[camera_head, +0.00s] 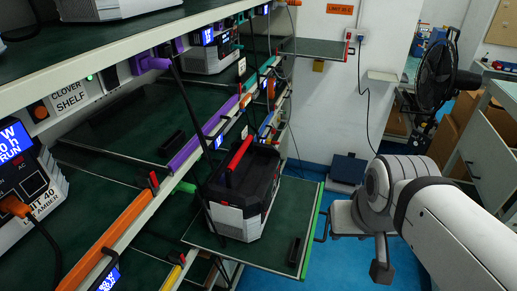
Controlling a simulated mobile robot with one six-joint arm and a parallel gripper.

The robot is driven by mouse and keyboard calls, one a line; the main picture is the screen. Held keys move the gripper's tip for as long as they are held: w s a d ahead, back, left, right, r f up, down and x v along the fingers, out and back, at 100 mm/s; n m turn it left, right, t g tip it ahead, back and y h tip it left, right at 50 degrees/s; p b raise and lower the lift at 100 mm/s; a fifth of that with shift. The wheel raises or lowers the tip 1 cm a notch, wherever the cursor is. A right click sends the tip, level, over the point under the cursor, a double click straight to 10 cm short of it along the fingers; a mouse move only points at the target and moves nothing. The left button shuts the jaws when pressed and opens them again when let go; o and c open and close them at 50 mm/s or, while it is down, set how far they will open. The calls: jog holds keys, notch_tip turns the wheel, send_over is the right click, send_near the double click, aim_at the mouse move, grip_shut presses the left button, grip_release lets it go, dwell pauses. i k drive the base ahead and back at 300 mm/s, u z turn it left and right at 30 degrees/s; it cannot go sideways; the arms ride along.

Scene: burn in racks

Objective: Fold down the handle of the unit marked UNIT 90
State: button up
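A black and grey unit (243,196) stands on a pulled-out green shelf tray (275,248) in the middle of the view. Its red handle (240,154) stands up above the open-looking dark top. No marking can be read on this unit, so I cannot tell from here whether it is UNIT 90. My white arm (455,225) reaches in from the lower right, and its joints are to the right of the tray, apart from the unit. My gripper cannot be made out; the arm's end is hidden or out of view.
Rack shelves with a CLOVER SHELF label (69,98) fill the left. Another unit (30,195) with a blue display and orange plug is at the left edge. A dark cable hangs before the tray. A black fan (436,75) and cardboard boxes stand at the back right.

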aim_at(249, 141)
jog(key=z, duration=0.25)
jog(key=k, duration=0.85)
jog(key=u, duration=0.7)
jog(key=i, duration=0.95)
